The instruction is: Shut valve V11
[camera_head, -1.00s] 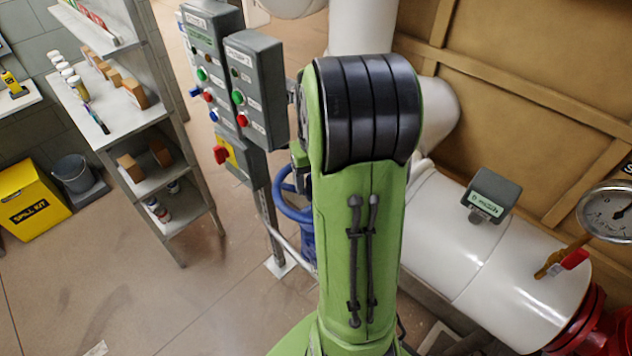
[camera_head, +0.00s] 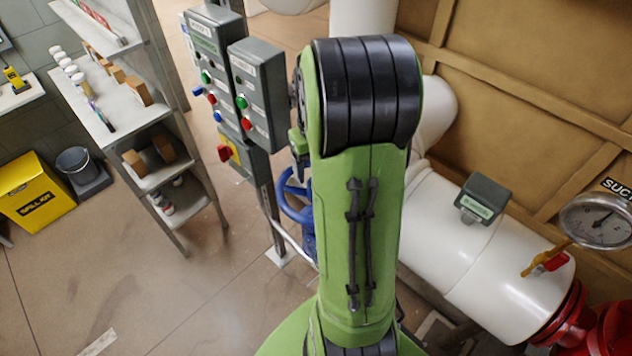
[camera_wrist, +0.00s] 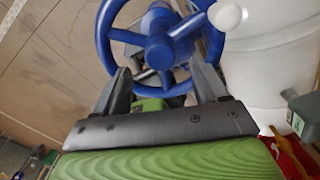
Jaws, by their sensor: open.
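A blue handwheel with spokes and a round hub (camera_wrist: 158,50) fills the upper middle of the wrist view. In the head view the blue handwheel (camera_head: 292,207) shows only in part, left of my arm, which hides the rest. No V11 tag is readable on it. My gripper (camera_wrist: 160,72) is open in the wrist view, its two dark fingers apart and pointing at the wheel. The lower rim and hub appear between and beyond the fingers. I cannot tell whether a finger touches the rim. Nothing is held.
Grey control boxes (camera_head: 258,95) on a post stand just left of the wheel. A white pipe (camera_head: 440,235) with a pressure gauge (camera_head: 597,220) and a red flange (camera_head: 560,315) lies to the right. A shelf (camera_head: 150,130) and a yellow spill kit (camera_head: 35,195) stand at left. Floor between is clear.

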